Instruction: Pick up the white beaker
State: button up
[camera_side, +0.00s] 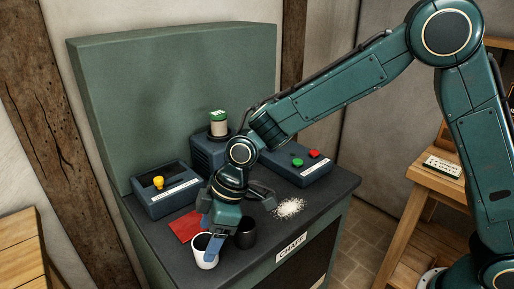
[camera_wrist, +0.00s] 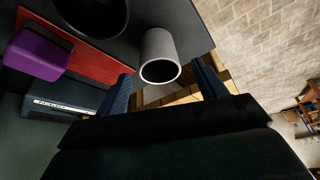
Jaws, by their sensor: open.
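The white beaker (camera_side: 204,261) stands near the front left edge of the dark bench top in the side view. My gripper (camera_side: 207,240) is low over it with its blue fingers spread, one partly in front of the beaker. In the wrist view the white beaker (camera_wrist: 159,44) shows its dark open mouth, framed between the two open fingertips (camera_wrist: 163,72). Gaps show on both sides there, and the gripper holds nothing. I cannot tell how deep the fingers reach beside the beaker.
A black beaker (camera_side: 246,234) stands close to the right of the white one. A red mat (camera_side: 184,227) lies behind, and a purple block (camera_wrist: 38,53) shows in the wrist view. Control boxes (camera_side: 165,190) line the back; a pale pile (camera_side: 289,207) lies right.

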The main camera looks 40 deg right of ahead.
aim_at(203, 249)
jog(key=shift+x, duration=2.65)
jog(key=c, duration=1.1)
jog(key=shift+r, duration=0.1)
notch_tip(203, 249, up, 20)
jog(key=shift+f, duration=0.1)
jog(key=shift+w, duration=0.1)
